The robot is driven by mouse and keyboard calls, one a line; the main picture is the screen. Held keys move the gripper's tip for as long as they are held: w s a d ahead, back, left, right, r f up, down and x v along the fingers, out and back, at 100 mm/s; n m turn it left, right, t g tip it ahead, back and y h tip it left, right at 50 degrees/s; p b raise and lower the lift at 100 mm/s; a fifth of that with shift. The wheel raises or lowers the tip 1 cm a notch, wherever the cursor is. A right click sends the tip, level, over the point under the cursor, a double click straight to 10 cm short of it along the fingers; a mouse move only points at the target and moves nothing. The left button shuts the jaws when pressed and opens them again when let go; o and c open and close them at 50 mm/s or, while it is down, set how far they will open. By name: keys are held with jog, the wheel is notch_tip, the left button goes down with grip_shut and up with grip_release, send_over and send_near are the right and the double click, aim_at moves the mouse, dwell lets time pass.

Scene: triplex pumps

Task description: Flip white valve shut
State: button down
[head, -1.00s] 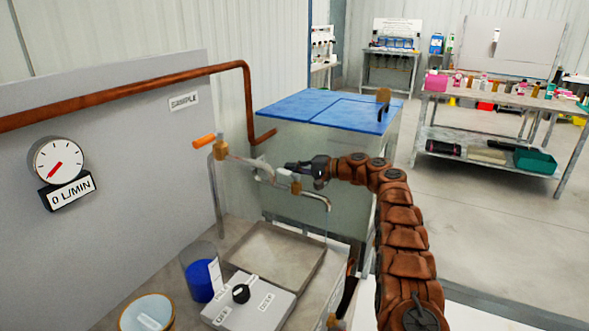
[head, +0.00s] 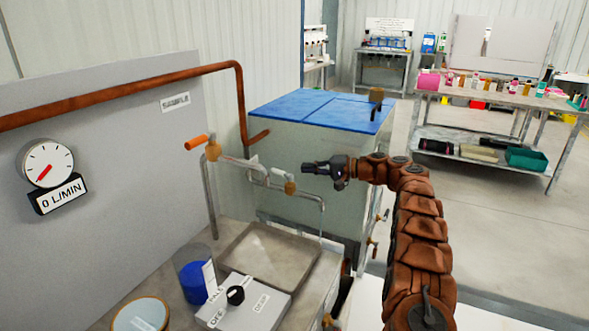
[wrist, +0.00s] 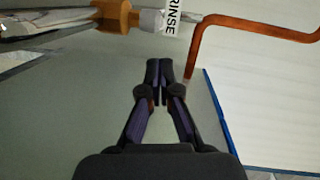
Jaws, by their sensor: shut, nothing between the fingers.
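In the wrist view my closed fingertips (wrist: 160,68) are below a brass fitting (wrist: 115,15) and a RINSE label (wrist: 172,17), touching neither.
Another valve has an orange handle (head: 196,142) at the left. A flow gauge (head: 46,164) reads about 0 L/MIN. A blue-lidded tank (head: 320,108) stands behind my gripper. A control box (head: 243,303) and the sink tray (head: 268,255) lie below.

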jog(key=shift+v, duration=2.2)
